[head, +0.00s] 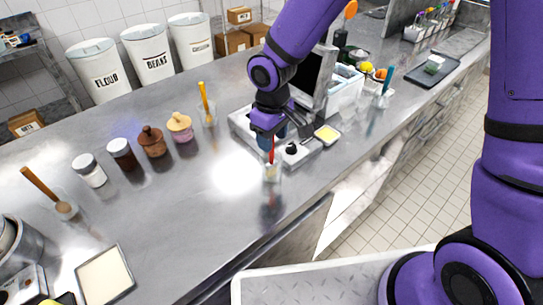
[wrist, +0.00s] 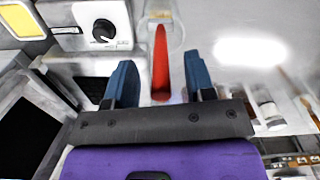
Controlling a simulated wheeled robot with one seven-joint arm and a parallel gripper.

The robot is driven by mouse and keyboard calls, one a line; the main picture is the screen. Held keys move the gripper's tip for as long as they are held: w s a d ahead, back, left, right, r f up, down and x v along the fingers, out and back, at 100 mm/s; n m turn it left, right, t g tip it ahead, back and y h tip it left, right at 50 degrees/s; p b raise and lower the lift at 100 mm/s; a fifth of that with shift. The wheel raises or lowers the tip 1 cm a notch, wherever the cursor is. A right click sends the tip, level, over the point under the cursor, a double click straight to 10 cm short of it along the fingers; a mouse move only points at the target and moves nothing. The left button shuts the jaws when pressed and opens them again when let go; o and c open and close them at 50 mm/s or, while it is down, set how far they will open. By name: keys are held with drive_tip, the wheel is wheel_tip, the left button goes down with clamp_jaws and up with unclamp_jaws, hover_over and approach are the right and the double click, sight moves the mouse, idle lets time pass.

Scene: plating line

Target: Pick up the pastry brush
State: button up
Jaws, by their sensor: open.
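The pastry brush appears to be the red-handled tool (head: 271,152) standing upright in a clear glass (head: 272,174) near the counter's front edge. In the wrist view, its red handle (wrist: 160,62) lies between my two blue fingers, with a pale head inside the glass (wrist: 177,32). My gripper (head: 270,140) is right above the glass, around the top of the handle. In the wrist view my gripper (wrist: 163,80) is open, with a gap on each side of the handle. The brush's lower end is blurred by the glass.
A scale-like device with a black knob (head: 291,149) stands close right of the glass, beside a yellow-topped dish (head: 327,134). Glasses with a yellow-handled tool (head: 203,92) and a wooden-handled tool (head: 38,181) stand left, with several jars between.

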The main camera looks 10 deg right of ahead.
drive_tip(key=shift+f, duration=0.85)
clamp_jaws()
